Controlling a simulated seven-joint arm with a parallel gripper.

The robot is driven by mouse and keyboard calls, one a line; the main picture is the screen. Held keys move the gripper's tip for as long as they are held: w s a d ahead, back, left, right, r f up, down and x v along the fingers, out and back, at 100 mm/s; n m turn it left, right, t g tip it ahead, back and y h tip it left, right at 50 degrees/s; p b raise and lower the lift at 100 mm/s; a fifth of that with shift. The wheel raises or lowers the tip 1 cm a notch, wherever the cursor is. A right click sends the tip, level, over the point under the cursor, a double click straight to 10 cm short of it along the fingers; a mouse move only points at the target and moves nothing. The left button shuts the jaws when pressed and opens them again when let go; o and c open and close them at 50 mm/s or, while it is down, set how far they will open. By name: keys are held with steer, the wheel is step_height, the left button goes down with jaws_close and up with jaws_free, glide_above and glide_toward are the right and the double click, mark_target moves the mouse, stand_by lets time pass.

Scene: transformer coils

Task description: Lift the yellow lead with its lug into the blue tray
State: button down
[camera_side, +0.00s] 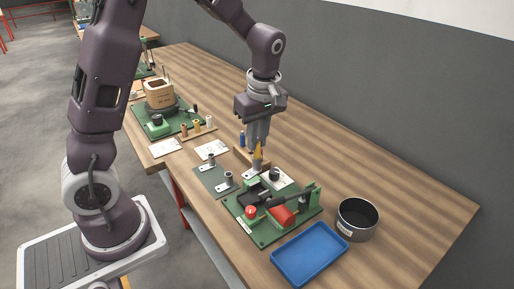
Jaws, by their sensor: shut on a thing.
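The yellow lead (258,154) is upright between the fingers of my gripper (257,143). My gripper points down and is shut on the lead. A pale metal lug (253,172) shows just below the lead, close to the green press board; I cannot tell whether it touches anything beneath. The blue tray (309,253) lies flat at the front right of the table and looks empty. My gripper is behind and to the left of the tray, with the press board between them.
The green board (262,232) carries a press with a red cylinder (282,216), a red knob and a dark lever. A dark round pot (357,218) stands right of it. A grey-green mat (212,180) holds metal lugs. A blue spool (242,139) stands behind. The right tabletop is clear.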

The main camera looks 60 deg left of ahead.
steer(key=shift+r, duration=1.1)
steer(key=w+d, duration=0.1)
steer(key=d, duration=2.1)
step_height(320, 180, down, 6)
steer(key=shift+f+y, duration=0.25)
steer(key=shift+y, duration=0.05)
steer(key=shift+d+f, duration=0.1)
steer(key=d+x, duration=0.1)
steer(key=x, duration=0.5)
steer(key=shift+f, duration=0.25)
steer(key=shift+d, duration=0.1)
